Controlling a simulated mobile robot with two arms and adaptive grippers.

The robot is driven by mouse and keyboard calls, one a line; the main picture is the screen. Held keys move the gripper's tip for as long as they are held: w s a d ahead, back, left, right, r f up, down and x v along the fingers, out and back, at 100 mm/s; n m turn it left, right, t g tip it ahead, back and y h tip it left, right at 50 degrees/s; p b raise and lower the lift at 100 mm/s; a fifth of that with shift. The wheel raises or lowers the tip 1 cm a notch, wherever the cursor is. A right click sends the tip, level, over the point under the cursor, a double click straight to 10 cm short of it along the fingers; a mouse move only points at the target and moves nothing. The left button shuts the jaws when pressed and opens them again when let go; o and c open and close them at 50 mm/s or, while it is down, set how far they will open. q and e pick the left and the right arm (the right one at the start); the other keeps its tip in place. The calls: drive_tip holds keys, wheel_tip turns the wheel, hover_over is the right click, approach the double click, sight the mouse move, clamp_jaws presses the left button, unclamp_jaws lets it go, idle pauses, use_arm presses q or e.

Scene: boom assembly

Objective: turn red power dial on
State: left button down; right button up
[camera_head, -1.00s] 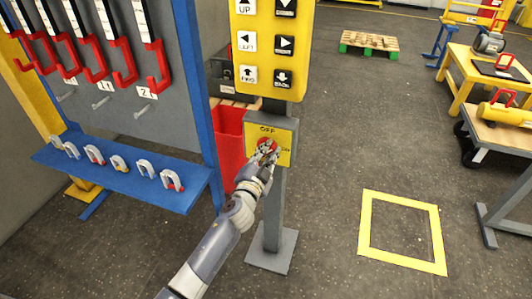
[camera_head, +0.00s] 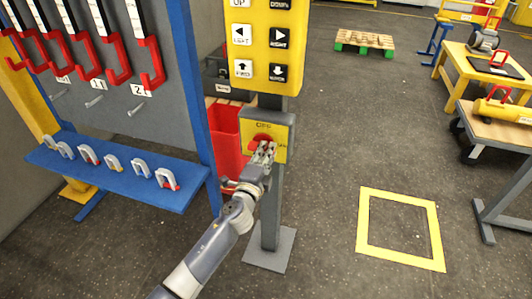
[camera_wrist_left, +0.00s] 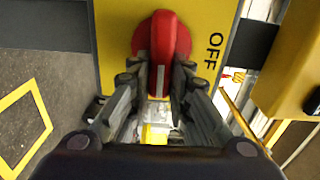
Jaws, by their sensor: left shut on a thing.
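The red power dial (camera_head: 262,139) sits on a yellow plate (camera_head: 279,152) on a grey post, below the yellow button panel. In the left wrist view the dial (camera_wrist_left: 162,38) fills the top middle, with a pale mark on its grip and the word OFF to its right on the plate. My left gripper (camera_head: 264,152) is at the dial. In the left wrist view its two fingers (camera_wrist_left: 160,85) are on both sides of the dial's grip and shut on it. My right gripper is not in view.
The yellow button panel (camera_head: 263,50) hangs just above the dial. A red bin (camera_head: 225,135) stands behind the post. A blue shelf with shackles (camera_head: 130,178) is at left. A yellow floor square (camera_head: 362,222) lies on open floor at right.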

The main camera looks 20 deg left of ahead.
use_arm(q)
drive_tip(key=shift+f+m, duration=0.15)
drive_tip(key=shift+m, duration=0.15)
drive_tip(key=c, duration=1.5)
unclamp_jaws()
drive_tip(key=shift+s, duration=0.1)
drive_tip(key=s, duration=1.2)
drive_tip(key=shift+a, duration=0.2)
drive_tip(key=shift+w, duration=0.1)
